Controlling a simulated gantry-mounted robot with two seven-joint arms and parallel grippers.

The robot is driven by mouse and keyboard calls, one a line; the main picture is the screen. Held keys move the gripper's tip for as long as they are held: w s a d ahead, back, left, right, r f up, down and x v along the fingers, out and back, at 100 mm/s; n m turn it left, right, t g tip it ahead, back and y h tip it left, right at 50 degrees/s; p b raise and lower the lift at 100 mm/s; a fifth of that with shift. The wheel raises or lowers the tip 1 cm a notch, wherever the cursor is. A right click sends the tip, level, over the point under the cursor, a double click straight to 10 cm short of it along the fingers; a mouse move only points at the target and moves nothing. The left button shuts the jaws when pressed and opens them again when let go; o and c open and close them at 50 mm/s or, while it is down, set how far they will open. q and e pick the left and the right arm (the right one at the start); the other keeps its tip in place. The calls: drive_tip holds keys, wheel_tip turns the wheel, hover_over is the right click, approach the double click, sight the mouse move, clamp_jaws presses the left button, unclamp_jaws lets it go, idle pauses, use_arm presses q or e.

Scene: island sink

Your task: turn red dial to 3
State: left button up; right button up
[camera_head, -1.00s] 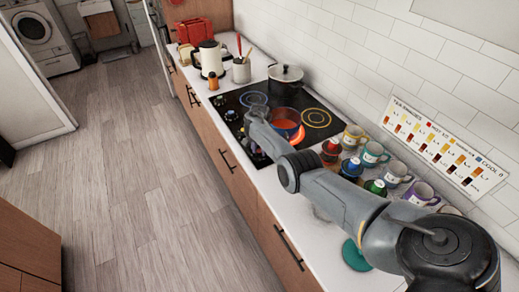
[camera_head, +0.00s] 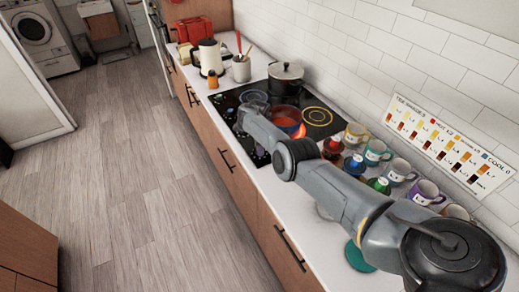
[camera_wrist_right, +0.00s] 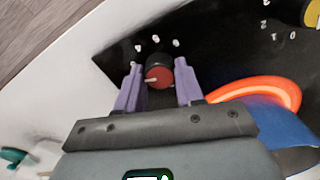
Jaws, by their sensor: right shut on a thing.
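The red dial (camera_wrist_right: 159,77) shows in the right wrist view on the black cooktop (camera_wrist_right: 110,45). Its white pointer line points to the left in that view. White marks lie past it, too blurred to read. My right gripper (camera_wrist_right: 158,68) has its purple fingers on either side of the dial and is shut on it. In the head view my right arm (camera_head: 335,190) reaches in from the lower right over the cooktop and hides the red dial and the fingertips. My left gripper is not in view.
A glowing orange burner ring (camera_wrist_right: 262,92) with a blue pot (camera_wrist_right: 265,125) is close beside the right gripper. A black pot (camera_head: 285,78) stands at the back of the cooktop. Several mugs (camera_head: 398,172) line the wall under a colour chart (camera_head: 440,145).

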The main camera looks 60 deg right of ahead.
drive_tip(key=shift+f+m+b, duration=0.1)
drive_tip(key=shift+m+b, duration=0.25)
drive_tip(key=shift+m, duration=0.95)
drive_tip(key=o, duration=1)
drive_tip(key=shift+o, duration=0.2)
